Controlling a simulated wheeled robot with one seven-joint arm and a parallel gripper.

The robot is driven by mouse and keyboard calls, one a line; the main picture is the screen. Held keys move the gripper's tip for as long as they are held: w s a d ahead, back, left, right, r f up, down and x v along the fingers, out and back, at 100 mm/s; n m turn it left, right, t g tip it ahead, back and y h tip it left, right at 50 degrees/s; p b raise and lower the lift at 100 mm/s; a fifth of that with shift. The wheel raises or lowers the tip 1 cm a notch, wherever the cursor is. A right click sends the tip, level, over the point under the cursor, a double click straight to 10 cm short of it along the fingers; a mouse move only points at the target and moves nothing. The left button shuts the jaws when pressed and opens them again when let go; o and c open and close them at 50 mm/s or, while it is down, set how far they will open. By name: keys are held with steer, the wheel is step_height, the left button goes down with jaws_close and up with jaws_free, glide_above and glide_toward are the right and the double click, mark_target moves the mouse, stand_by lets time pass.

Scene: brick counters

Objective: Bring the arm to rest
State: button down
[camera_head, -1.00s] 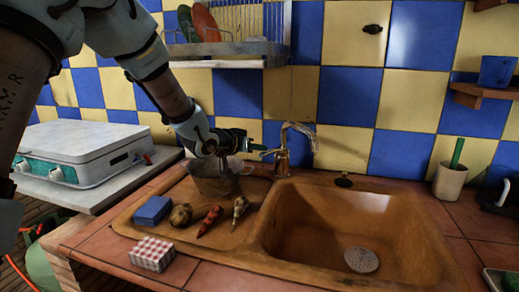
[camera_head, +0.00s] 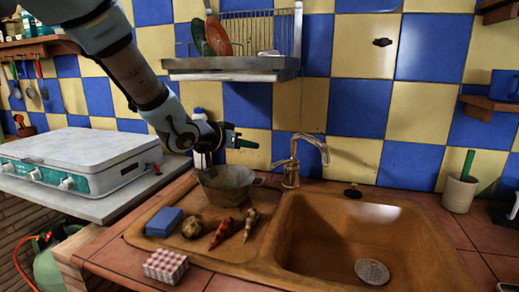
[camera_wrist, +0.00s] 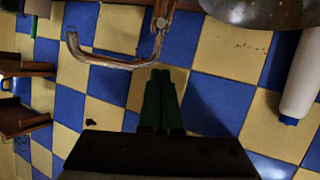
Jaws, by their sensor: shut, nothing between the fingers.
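My arm reaches in from the upper left in the head view. My gripper (camera_head: 238,139) is above the metal pot on the counter, pointing right toward the tiled wall and the tap. Its green fingers are closed together and empty. In the wrist view the fingers (camera_wrist: 160,85) lie side by side at the middle, with the tap (camera_wrist: 115,60) beyond their tips. The fingers look apart from the tap and the pot.
The pot (camera_head: 226,186) stands on the sink's drainboard near a blue sponge (camera_head: 164,222) and vegetables (camera_head: 222,231). The tap (camera_head: 292,165) rises behind the basin (camera_head: 340,245). A dish rack (camera_head: 235,66) hangs above. A stove (camera_head: 80,155) is at left.

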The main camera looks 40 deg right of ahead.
steer(key=w+a+f+n+t+y, duration=0.1)
steer(key=w+a+f+n+y, duration=0.2)
steer(key=a, duration=0.7)
steer(key=w+a+f+n+t+y, duration=0.2)
steer(key=w+a+y, duration=0.15)
steer(key=a, duration=0.55)
steer(key=w+a+f+n+t+y, duration=0.1)
steer(key=w+a+f+n+y, duration=0.2)
steer(key=a, duration=0.7)
steer(key=s+a+f+n+g+y, duration=0.2)
steer(key=s+a, duration=0.3)
steer(key=a, duration=0.5)
steer(key=s+a+f+n+g+y, duration=0.1)
steer(key=s+a, duration=0.4)
steer(key=a, duration=0.5)
steer(key=shift+s+f+n+g+y, duration=0.4)
steer(key=shift+f+n+g, duration=0.2)
steer(key=shift+n+g, duration=0.35)
steer(key=shift+d, duration=0.1)
